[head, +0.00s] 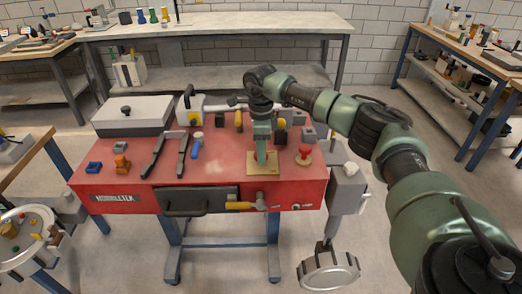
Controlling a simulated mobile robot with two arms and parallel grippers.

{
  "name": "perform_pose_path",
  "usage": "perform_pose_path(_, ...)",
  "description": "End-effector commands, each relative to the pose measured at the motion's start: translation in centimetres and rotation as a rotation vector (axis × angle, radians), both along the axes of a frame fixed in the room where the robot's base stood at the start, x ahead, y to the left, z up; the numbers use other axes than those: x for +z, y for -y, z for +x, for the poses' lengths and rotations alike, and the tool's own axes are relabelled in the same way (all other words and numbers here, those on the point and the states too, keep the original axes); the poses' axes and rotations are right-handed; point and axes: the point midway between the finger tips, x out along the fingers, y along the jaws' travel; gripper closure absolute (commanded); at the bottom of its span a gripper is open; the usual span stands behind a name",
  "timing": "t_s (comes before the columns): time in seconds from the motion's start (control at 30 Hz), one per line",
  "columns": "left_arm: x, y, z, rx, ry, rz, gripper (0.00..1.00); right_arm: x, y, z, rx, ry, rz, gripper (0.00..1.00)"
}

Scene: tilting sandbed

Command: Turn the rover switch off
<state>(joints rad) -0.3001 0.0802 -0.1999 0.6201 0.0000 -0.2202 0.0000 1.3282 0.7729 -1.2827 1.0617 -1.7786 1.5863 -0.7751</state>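My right arm reaches in from the right, and its gripper (262,160) points down at a small tan plate (253,172) on the red workbench (222,160). The fingertips are at or just above the plate. The fingers are too small to tell open from shut, and they hide part of what is on the plate. I cannot make out a rover or clearly identify its switch; whether the plate carries it I cannot tell. A red knob on a round base (304,154) stands to the right of the plate. My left gripper is not in view.
A grey box (133,112) stands at the back left. The bench middle is fairly clear.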

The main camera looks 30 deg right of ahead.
Motion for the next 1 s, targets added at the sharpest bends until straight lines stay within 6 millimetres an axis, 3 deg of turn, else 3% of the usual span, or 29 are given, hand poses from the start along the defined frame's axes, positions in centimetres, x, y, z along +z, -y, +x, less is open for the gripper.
perform_pose_path(0.07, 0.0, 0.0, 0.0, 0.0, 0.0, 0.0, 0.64, 0.1, 0.0, 0.1, 0.0, 0.003, -0.001, 0.39)
perform_pose_path(0.43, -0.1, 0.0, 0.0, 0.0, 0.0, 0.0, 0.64, 0.4, 0.0, 0.0, -0.001, 0.001, 0.0, 0.39)
perform_pose_path(0.8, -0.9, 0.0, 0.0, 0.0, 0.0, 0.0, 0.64, 6.2, 0.0, 0.1, -0.001, 0.004, 0.0, 0.39)
perform_pose_path(1.0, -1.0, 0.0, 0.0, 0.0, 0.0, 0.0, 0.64, 7.8, 0.0, 0.1, 0.0, 0.002, 0.0, 0.39)
